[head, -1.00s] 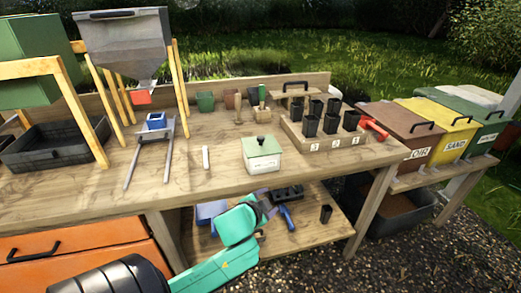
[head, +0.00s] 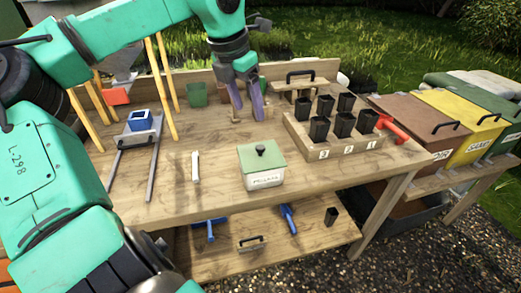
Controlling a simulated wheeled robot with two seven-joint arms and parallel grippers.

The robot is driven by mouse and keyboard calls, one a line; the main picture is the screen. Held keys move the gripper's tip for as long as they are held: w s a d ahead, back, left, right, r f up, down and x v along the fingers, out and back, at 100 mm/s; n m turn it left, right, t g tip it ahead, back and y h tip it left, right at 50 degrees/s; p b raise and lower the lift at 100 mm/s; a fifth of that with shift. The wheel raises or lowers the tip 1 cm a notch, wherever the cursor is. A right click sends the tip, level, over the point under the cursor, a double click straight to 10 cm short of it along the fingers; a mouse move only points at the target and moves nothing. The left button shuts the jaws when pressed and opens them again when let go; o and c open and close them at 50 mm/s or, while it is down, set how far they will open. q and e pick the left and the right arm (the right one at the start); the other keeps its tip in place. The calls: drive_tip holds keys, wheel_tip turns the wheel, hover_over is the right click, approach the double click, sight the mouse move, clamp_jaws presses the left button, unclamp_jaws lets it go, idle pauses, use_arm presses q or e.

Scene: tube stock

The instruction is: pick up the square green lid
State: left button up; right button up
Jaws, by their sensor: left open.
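The square green lid (head: 272,161) with a dark round knob sits on a pale labelled box (head: 264,180) near the front edge of the bench. My left gripper (head: 247,104) points down with its two purple fingers apart, above the rear of the bench. It is behind the lid and a little to its left, apart from it, with nothing seen between the fingers. The fingers hide part of the small items at the back. My right gripper is not in view.
A wooden block (head: 352,148) with several black pots stands right of the lid, with a red tool (head: 394,130) beside it. A white stick (head: 195,167) lies to the left, near a metal frame (head: 151,170). The bench around the lid is mostly clear.

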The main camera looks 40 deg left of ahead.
use_arm(q)
approach(260, 147)
drive_tip(key=p+x, duration=0.3)
drive_tip(key=x, duration=0.5)
drive_tip(key=shift+w+f, duration=0.1)
drive_tip(key=shift+f, duration=0.05)
drive_tip(key=shift+w+f, duration=0.1)
drive_tip(key=shift+f, duration=0.05)
drive_tip(key=shift+a, duration=0.1)
drive_tip(key=shift+c, duration=1.3)
clamp_jaws()
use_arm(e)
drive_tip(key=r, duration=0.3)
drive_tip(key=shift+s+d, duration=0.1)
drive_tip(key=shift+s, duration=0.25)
